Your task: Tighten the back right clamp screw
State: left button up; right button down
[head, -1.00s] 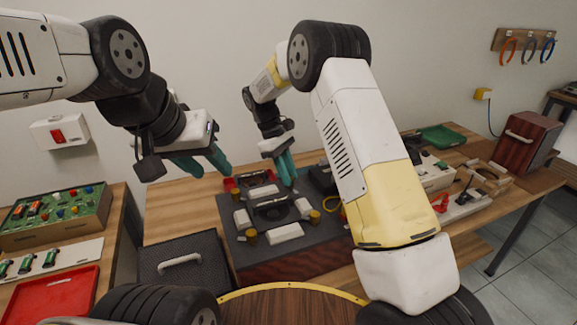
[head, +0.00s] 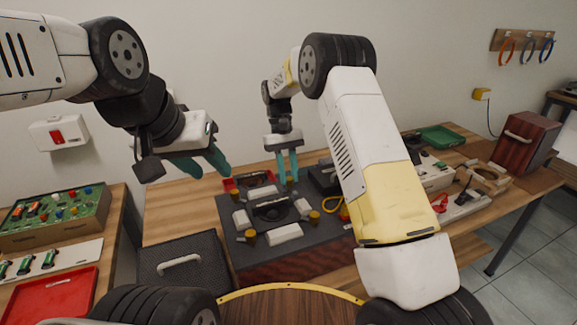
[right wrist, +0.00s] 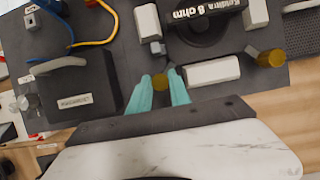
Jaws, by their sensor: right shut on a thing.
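The back right clamp screw, a brass-coloured knob (right wrist: 161,78), is between the teal fingers of my right gripper (right wrist: 161,88) in the right wrist view. The fingers are shut on it from both sides. In the head view my right gripper (head: 288,176) points down at the fixture's back right corner, and its fingers largely hide the knob. The dark fixture board (head: 294,246) carries white clamp blocks around a black speaker driver (head: 270,211). Other brass screws stand at the back left (head: 235,194), front left (head: 250,237) and front right (head: 314,217). My left gripper (head: 203,163) is open and empty, left of the fixture.
A black box (right wrist: 75,88) stands close beside my right gripper, with yellow and blue cables (right wrist: 90,42) near it. Bare wood (head: 180,212) shows left of the fixture.

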dwell(0.4)
jog(key=c, duration=1.2)
grip_release()
jog(key=shift+r, duration=0.1)
jog(key=v, duration=0.7)
jog(key=shift+w+r, duration=0.2)
jog(key=shift+r, duration=0.1)
